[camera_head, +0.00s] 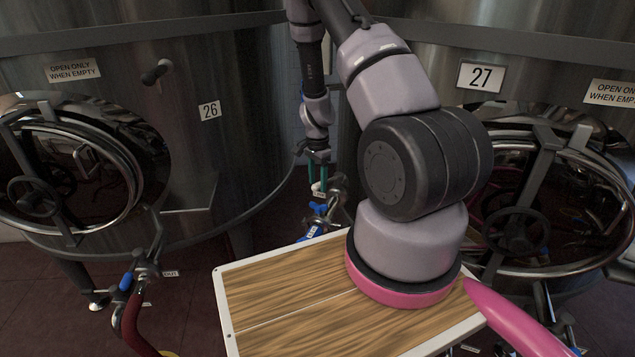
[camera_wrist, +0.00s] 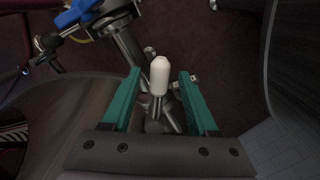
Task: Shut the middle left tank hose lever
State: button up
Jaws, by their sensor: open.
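My gripper (camera_head: 318,178) points down in the gap between tank 26 and tank 27. Its teal fingers also show in the wrist view (camera_wrist: 160,86), open, with a white knob-ended handle (camera_wrist: 159,75) between them and a gap on both sides. The handle's metal stem runs down to steel pipework, and I see no clear contact. Blue levers (camera_head: 314,231) sit on the valve fittings just below my gripper. One blue lever (camera_wrist: 76,14) shows at the wrist view's upper left, outside the fingers. I cannot tell which lever is the task's; my arm hides part of the area.
Tank 26 (camera_head: 222,140) stands left and tank 27 (camera_head: 550,75) right, both with round hatches. Another blue lever (camera_head: 126,281) with a red hose (camera_head: 131,325) is at lower left. My wood-topped base fills the front. Dark red floor (camera_wrist: 222,60) is open right of the handle.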

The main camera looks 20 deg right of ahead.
notch_tip(320, 180, up, 10)
jog(key=shift+r, duration=0.15)
dwell(0.3)
